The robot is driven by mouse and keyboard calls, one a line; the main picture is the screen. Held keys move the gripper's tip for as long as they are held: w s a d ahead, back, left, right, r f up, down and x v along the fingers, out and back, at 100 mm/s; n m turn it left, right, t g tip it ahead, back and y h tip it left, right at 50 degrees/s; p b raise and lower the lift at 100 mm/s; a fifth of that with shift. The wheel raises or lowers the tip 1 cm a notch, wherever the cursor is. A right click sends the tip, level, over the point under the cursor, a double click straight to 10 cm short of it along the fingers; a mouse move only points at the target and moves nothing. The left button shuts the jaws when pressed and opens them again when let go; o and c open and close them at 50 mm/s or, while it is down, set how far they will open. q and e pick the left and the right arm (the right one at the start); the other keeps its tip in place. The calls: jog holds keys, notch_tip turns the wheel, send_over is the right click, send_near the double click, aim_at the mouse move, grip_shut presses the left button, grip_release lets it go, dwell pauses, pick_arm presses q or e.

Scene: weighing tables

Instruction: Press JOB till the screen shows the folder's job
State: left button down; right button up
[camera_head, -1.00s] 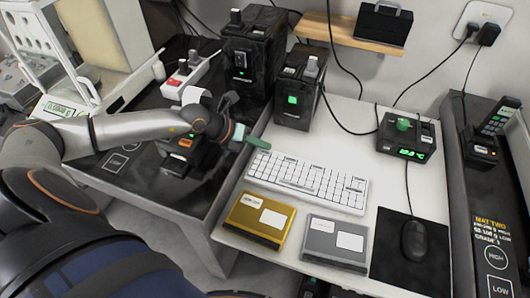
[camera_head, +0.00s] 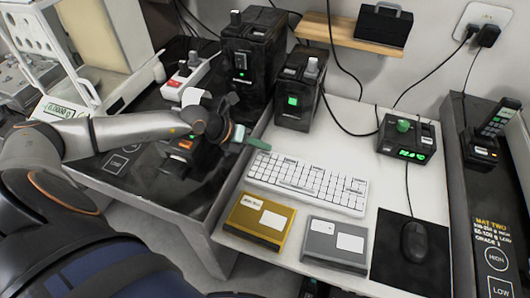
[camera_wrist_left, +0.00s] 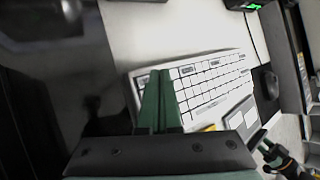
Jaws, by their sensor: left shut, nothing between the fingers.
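My left gripper (camera_head: 262,145) is shut and empty at the left end of the white keyboard (camera_head: 308,183). Its green fingers (camera_wrist_left: 160,85) lie together over the keyboard's near-left part in the left wrist view; I cannot tell whether they touch a key. Key lettering is too small to read. A yellow folder (camera_head: 261,219) and a grey folder (camera_head: 337,243), each with a white label, lie in front of the keyboard. A dark box with a green knob and a lit green screen (camera_head: 411,155) stands at the right; its text is unclear. A dark green-tipped shape, perhaps my right gripper (camera_wrist_left: 272,155), shows at lower right.
Two dark boxes stand behind the keyboard, a tall one (camera_head: 250,60) and a smaller one (camera_head: 299,90). A mouse (camera_head: 414,240) lies on a dark mat at the right. A dark device with an orange display (camera_head: 186,143) sits partly behind my left arm.

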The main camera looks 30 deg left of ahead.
pick_arm(q)
jog(key=shift+f, duration=0.2)
dwell(0.6)
jog(key=shift+f, duration=0.25)
jog(key=shift+f+b, duration=0.3)
dwell(0.6)
jog(key=shift+s+f, duration=0.15)
jog(key=shift+f, duration=0.25)
dwell(0.3)
jog(key=shift+a+r+p, duration=0.15)
jog(key=shift+r+p, duration=0.65)
jog(key=shift+p, duration=0.05)
jog(key=shift+r, duration=0.1)
